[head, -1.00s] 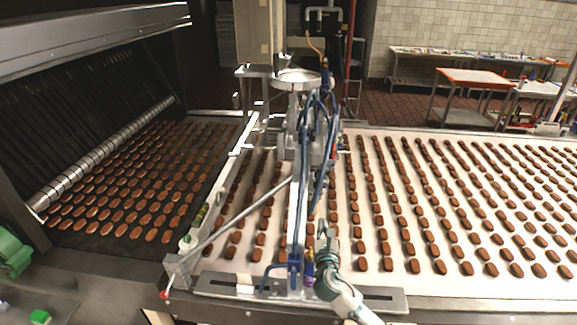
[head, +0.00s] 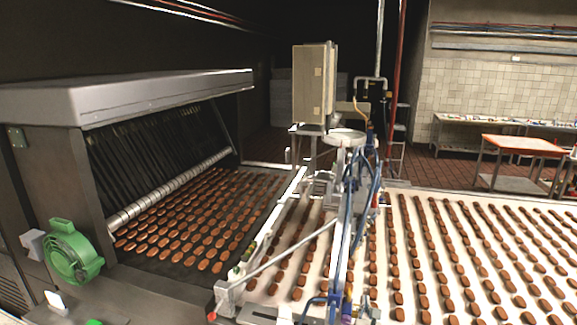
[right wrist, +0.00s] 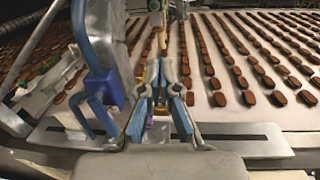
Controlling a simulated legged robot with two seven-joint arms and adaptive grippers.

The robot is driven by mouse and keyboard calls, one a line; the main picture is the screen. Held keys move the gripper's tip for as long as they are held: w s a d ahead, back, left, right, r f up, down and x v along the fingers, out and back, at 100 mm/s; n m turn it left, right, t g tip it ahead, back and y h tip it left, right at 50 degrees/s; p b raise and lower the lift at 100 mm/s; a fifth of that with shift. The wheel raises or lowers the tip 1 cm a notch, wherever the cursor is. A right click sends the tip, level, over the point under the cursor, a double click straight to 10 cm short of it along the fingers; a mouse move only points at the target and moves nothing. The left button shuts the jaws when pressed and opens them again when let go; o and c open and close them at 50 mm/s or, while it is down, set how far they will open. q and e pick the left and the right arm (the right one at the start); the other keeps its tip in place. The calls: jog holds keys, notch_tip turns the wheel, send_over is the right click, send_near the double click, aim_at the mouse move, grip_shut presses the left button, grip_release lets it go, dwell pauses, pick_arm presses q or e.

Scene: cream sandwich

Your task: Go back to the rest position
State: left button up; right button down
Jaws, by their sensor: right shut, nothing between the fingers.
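My right gripper (right wrist: 160,88) shows in the middle of the right wrist view. Its fingers are shut and hold nothing. It is over the near edge of the conveyor, beside the blue and metal dispensing machine. In the head view, little of the right arm shows, low at the bottom edge near the machine. My left gripper is not in view. The dispensing machine (head: 352,190) stands across the belt with blue hoses and a round metal bowl on top. Rows of brown biscuits (head: 420,255) lie on the white belt.
A dark oven-like housing (head: 130,95) stands at left, with more biscuits (head: 190,220) on its dark belt. A green motor (head: 72,252) is in front of it. A blue bracket (right wrist: 97,95) is close left of my right gripper. An orange-topped table (head: 522,145) stands at the back right.

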jog(key=s+a+f+m+g+y, duration=0.25)
jog(key=s+f+m+g, duration=0.55)
jog(key=s+f+m, duration=1.1)
jog(key=s+f+m+g+y, duration=0.1)
jog(key=s+f+m+g, duration=0.35)
jog(key=s, duration=0.75)
jog(key=s+f+m+g, duration=0.2)
jog(key=s+f+m, duration=0.5)
jog(key=s, duration=0.5)
notch_tip(320, 180, down, 27)
jog(key=s+b, duration=0.1)
jog(key=s, duration=0.2)
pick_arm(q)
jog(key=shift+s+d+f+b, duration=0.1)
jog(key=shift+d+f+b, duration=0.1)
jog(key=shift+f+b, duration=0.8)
pick_arm(e)
jog(key=s+d+f+g, duration=0.1)
jog(key=s+d+f, duration=0.1)
jog(key=s+f, duration=0.6)
jog(key=s+d+f+g, duration=0.1)
jog(key=s+f, duration=0.6)
jog(key=s, duration=0.1)
jog(key=shift+s+d+f+p, duration=0.3)
jog(key=shift+s+d+f, duration=0.1)
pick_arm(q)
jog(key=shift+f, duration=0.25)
pick_arm(e)
jog(key=shift+m, duration=0.25)
